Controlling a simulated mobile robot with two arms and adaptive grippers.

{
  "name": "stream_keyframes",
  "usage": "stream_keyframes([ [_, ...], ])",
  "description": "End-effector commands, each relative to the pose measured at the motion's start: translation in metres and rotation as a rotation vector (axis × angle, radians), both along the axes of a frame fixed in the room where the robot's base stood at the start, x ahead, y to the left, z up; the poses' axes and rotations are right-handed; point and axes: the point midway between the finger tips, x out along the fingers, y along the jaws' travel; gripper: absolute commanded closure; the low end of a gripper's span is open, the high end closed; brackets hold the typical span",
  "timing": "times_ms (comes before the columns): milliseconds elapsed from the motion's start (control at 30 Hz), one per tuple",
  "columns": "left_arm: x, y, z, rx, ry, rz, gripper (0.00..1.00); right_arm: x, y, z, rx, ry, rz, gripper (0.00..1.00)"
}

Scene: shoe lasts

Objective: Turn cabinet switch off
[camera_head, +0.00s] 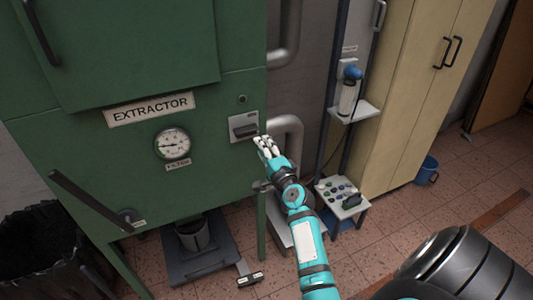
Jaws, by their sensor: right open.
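The green extractor cabinet (60,130) stands at the left, with an "EXTRACTOR" label (150,108) on its front. Its switch (244,130) is a dark horizontal handle on a grey plate near the cabinet's right edge. My right gripper (266,141) is open and empty just below and to the right of the switch plate. I cannot tell whether the fingertips touch the plate. My left gripper is not in view.
A round gauge (172,144) and a long lever (90,200) are on the cabinet front. A small table (342,212) with small items, a pale tall cupboard (425,85) and a blue bucket (427,171) stand to the right. Tiled floor is clear between them.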

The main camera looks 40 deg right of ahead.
Motion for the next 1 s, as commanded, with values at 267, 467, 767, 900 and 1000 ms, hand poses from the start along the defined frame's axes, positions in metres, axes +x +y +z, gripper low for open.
stream_keyframes([
  [267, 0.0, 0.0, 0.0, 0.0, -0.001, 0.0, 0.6, -0.023, 0.005, 0.0, 0.002, 0.0, -0.001, 0.6],
  [467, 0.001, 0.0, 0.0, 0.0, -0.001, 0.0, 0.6, -0.024, 0.006, 0.0, 0.002, -0.001, 0.0, 0.6],
  [767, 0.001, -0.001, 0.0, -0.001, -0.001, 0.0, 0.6, -0.023, 0.005, 0.0, 0.002, -0.001, 0.0, 0.6],
  [900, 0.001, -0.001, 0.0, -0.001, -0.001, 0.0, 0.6, -0.022, 0.012, -0.017, -0.018, 0.04, 0.014, 0.6],
  [1000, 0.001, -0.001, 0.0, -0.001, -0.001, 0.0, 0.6, -0.02, 0.028, -0.06, -0.075, 0.141, 0.049, 0.6],
])
